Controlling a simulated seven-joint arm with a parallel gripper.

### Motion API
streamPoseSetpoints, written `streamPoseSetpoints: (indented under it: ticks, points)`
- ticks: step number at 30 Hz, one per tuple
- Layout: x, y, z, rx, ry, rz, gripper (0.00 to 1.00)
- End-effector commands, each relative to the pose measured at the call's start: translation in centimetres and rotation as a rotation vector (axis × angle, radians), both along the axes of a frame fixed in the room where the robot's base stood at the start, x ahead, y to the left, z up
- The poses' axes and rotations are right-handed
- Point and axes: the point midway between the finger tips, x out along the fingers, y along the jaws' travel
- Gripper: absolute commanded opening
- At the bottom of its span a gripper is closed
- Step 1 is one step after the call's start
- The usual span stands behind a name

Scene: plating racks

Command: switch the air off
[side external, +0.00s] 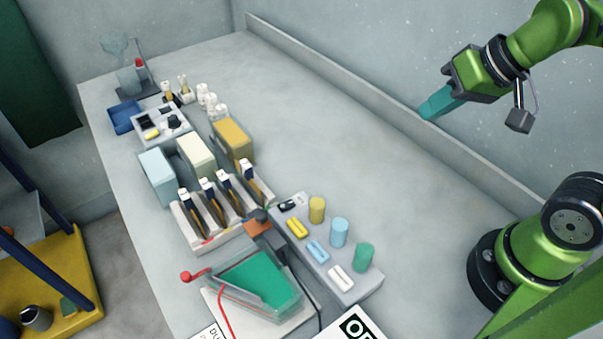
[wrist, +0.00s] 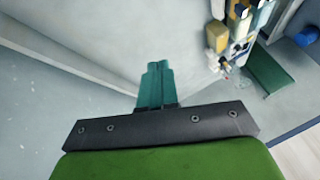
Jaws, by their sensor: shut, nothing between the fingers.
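My gripper (side external: 434,108) has teal fingers pressed together and empty, held in the air above the right side of the bench, well away from the items. The shut fingertips also show in the wrist view (wrist: 158,66). A red-knobbed lever (side external: 187,276) sticks out at the left of a clear tank with green contents (side external: 262,282). A small black switch-like part (side external: 288,206) sits on the far end of a grey block (side external: 345,290). I cannot tell which of these controls the air, nor its setting.
The grey block carries yellow, blue and green cylinders (side external: 339,232) and several small bars. Behind it stand a rack (side external: 205,235) with upright pieces, and pale blue, cream and yellow boxes (side external: 233,142). A low ledge (side external: 360,92) runs along the bench. The bench's right side is clear.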

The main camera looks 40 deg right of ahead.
Motion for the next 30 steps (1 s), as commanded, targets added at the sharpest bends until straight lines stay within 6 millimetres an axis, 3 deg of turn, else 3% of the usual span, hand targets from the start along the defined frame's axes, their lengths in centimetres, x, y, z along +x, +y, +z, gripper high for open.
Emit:
streamPoseSetpoints:
  ticks: [3,8,11,17,27,30]
  points:
    - [-0.9,-0.7,0.8,0.013,-0.056,-0.024,0.02]
    - [-0.8,-0.4,0.5,0.008,-0.040,-0.015,0.26]
    - [0.5,0.7,-0.2,-0.029,0.019,0.037,0.41]
    - [4.6,5.6,-1.4,-0.229,0.163,0.380,0.45]
    - [10.0,16.8,-4.1,-0.494,0.274,1.280,0.45]
    - [11.2,19.2,-4.1,-0.536,0.254,1.524,0.45]
